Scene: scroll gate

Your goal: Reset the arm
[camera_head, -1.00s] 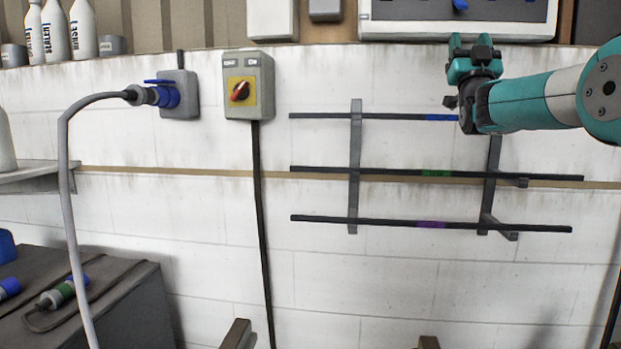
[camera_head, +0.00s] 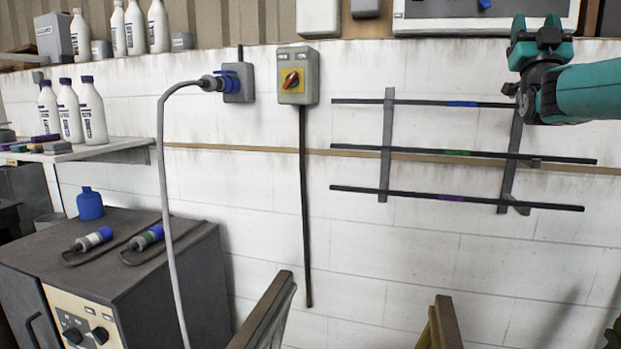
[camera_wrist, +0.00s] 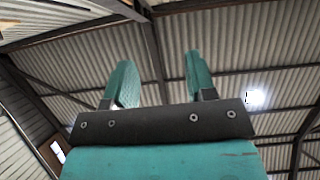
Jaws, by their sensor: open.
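My gripper (camera_head: 538,30) is teal and black and stands at the upper right of the head view, in front of the white wall (camera_head: 260,220). In the wrist view my gripper (camera_wrist: 158,82) points up at the roof with its two teal fingers apart. Nothing is between the fingers. My teal arm reaches in from the right edge, and most of it is outside the picture.
A rack (camera_head: 385,150) with three dark rods is on the wall below and left of my gripper. A switch box (camera_head: 298,78) and a blue plug (camera_head: 222,82) are further left. A dark cabinet (camera_head: 130,255) and a bottle shelf (camera_head: 115,150) stand at the left.

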